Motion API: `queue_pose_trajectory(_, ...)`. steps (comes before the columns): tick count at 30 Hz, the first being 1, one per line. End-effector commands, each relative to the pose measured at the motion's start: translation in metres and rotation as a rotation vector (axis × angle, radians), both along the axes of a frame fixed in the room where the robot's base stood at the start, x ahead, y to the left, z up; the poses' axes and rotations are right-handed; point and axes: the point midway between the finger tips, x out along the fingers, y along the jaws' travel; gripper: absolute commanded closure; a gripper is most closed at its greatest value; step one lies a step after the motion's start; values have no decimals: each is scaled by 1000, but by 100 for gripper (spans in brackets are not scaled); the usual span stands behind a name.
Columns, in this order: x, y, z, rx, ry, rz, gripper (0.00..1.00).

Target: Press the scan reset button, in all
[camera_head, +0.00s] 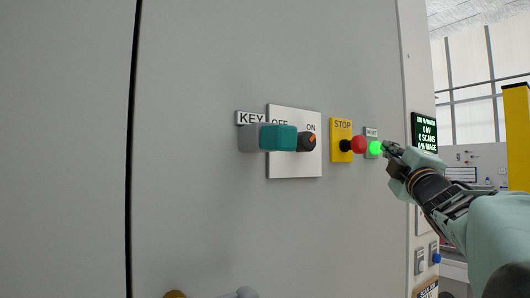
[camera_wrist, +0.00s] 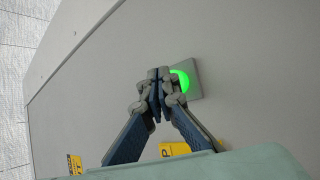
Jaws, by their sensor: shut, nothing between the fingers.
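A glowing green button (camera_head: 376,148) sits on a small grey-green plate (camera_head: 370,133) with a label I read as RESET, on the grey cabinet front. The button also shows in the wrist view (camera_wrist: 182,80), partly hidden behind my fingertips. My gripper (camera_head: 390,149) is shut and empty, its tips just right of the button in the head view. In the wrist view my gripper (camera_wrist: 158,76) overlaps the button's left edge. I cannot tell whether the tips touch it. A dark display (camera_head: 424,133) to the right shows green text including "0 SCANS".
Left of the button are a red STOP button (camera_head: 359,145) on a yellow plate (camera_head: 342,126), an orange-marked ON/OFF knob (camera_head: 307,141) and a teal key block (camera_head: 279,138) that sticks out. A blue button (camera_head: 436,258) sits low at right. A yellow post (camera_head: 516,135) stands far right.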

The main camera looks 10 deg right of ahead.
Motion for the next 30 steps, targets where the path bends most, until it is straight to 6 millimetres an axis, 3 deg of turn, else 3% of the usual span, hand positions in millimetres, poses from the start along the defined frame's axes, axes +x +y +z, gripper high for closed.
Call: queue_pose_trajectory(30,8,3,0,0,-1,0,100)
